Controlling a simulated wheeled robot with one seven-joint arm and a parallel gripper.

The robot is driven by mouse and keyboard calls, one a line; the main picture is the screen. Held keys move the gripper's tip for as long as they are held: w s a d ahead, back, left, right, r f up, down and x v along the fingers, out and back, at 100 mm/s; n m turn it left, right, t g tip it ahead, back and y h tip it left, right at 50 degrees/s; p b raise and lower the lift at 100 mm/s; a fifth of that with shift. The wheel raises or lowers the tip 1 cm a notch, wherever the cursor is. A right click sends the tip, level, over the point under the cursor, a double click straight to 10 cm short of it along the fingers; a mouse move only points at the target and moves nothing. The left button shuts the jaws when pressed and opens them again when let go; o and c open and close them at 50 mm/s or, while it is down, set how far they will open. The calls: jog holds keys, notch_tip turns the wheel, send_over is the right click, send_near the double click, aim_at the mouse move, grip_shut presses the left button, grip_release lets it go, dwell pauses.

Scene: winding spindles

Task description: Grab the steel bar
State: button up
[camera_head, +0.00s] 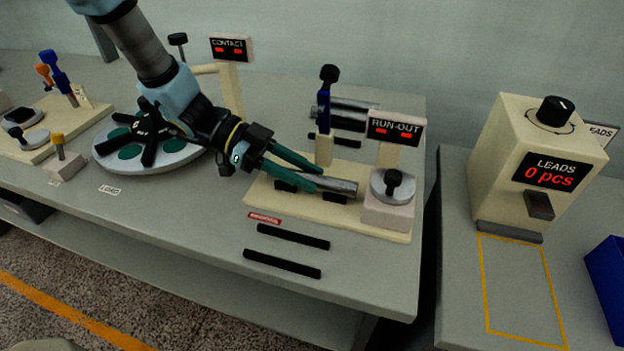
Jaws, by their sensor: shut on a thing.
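A steel bar (338,185) lies on the cream run-out fixture (382,226), resting over black supports, with its right end near the grey block with the round dial. My gripper (318,176) comes in from the upper left. Its green fingers are shut on the bar, toward the bar's left part. The fingers and wrist hide the bar's left end. I cannot tell whether the bar is lifted off the supports.
Behind the fixture stand a blue-and-black post (325,115), more bars (345,115) and the RUN-OUT display (395,130). Two black strips (282,264) lie in front. A round turntable (190,158) is left. A gap separates the right table with the LEADS box (530,150).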

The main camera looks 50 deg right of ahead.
grip_shut()
dwell(0.8)
